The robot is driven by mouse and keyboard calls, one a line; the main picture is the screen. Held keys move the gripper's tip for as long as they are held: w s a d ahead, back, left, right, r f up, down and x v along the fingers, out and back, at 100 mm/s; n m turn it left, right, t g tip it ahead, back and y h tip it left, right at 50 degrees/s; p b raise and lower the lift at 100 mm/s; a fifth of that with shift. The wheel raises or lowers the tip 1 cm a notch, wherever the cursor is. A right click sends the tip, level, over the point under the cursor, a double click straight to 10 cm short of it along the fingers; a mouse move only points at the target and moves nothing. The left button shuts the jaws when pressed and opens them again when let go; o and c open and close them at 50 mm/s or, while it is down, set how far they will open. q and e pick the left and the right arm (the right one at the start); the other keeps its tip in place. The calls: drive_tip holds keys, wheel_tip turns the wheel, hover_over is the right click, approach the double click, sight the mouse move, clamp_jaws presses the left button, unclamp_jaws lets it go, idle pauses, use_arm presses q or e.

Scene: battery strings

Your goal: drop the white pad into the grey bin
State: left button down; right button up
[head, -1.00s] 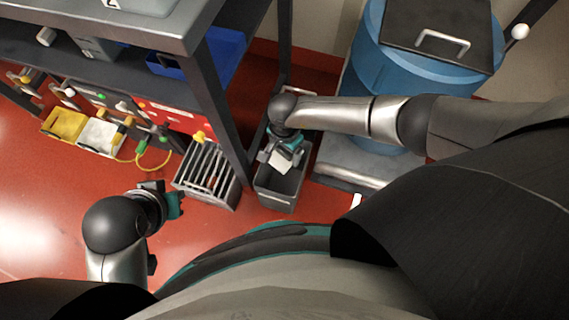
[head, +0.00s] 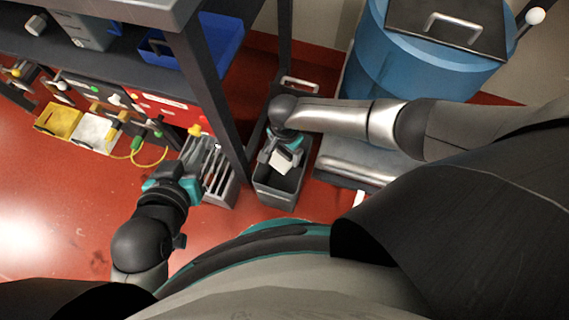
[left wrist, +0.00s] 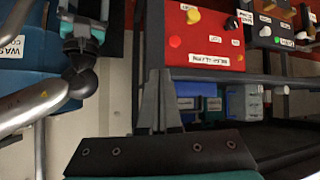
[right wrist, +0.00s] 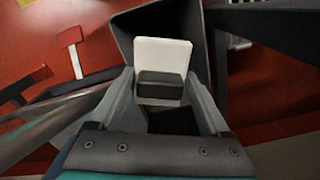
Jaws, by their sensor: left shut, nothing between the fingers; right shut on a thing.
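The white pad (head: 281,160) is in the jaws of my right gripper (head: 283,152) in the head view. In the right wrist view the pad (right wrist: 162,55) stands up between the fingers, with a dark block-like part at its lower half. The grey bin (head: 271,199) stands on the floor beneath this gripper. The pad is over the bin's opening; whether it touches the inside cannot be told. The bin's dark wall (right wrist: 126,38) surrounds the pad in the right wrist view. My left gripper (head: 172,183) is shut and empty, left of the bin; its fingers also show in the left wrist view (left wrist: 158,100).
A grey slotted rack (head: 222,187) stands just left of the bin, close to my left gripper. A dark shelf post (head: 222,90) rises behind them. A blue barrel (head: 405,70) stands at the right. A yellow piece (head: 58,116) and another white piece (head: 92,133) lie at the left.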

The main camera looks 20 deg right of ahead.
use_arm(q)
drive_tip(key=shift+w+d+r+t, duration=0.15)
drive_tip(key=shift+d+t, duration=0.25)
drive_tip(key=shift+d, duration=0.15)
use_arm(e)
drive_tip(key=shift+f, duration=0.35)
drive_tip(key=o, duration=1.2)
drive_tip(key=shift+c, duration=0.2)
use_arm(q)
drive_tip(key=shift+a, duration=0.15)
use_arm(e)
drive_tip(key=shift+r, duration=0.2)
